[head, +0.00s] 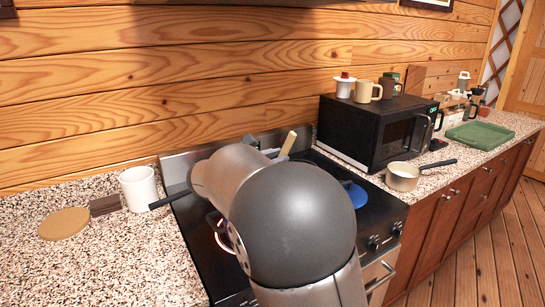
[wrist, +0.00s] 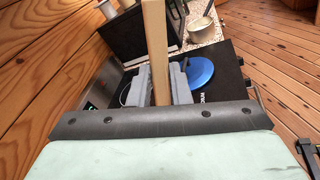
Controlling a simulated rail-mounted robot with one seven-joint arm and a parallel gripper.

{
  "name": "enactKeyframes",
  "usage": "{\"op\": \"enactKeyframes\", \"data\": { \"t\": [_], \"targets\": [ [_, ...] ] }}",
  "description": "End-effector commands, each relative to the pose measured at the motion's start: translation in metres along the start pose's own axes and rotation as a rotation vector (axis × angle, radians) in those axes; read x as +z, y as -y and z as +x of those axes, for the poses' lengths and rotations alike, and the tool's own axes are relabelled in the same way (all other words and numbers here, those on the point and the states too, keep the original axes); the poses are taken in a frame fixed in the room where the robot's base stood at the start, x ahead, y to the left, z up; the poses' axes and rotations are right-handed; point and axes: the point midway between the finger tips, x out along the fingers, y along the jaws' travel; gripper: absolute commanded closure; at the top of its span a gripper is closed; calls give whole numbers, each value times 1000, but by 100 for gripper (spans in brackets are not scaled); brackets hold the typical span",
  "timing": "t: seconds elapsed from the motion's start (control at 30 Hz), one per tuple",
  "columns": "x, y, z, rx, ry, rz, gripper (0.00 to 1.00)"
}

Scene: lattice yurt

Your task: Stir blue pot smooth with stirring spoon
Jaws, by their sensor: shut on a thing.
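My gripper (wrist: 158,88) is shut on the pale wooden handle of the stirring spoon (wrist: 154,40), which stands up between the fingers. The handle's top also shows in the head view (head: 289,142), above the stove behind my arm. The spoon's lower end is hidden. A blue round thing (head: 355,194) lies on the right part of the stove; it also shows in the wrist view (wrist: 201,72), right of the fingers. It looks flat, and I cannot tell whether it is a lid or the blue pot. A dark handle (head: 170,199) reaches left from behind my arm; its vessel is hidden.
A burner (head: 224,238) glows red on the black stove (head: 193,225). A white mug (head: 138,188) and a round tan board (head: 63,223) are on the left counter. A black microwave (head: 360,132) and a cream saucepan (head: 402,177) are on the right. The wooden wall is close behind.

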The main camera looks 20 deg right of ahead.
Motion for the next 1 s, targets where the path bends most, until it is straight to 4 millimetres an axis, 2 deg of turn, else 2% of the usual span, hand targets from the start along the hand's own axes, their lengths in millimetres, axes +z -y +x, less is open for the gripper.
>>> {"op": "enactKeyframes", "data": {
  "t": [1.0],
  "targets": [
    [-84,0,0,1,0,-1,100]
  ]
}}
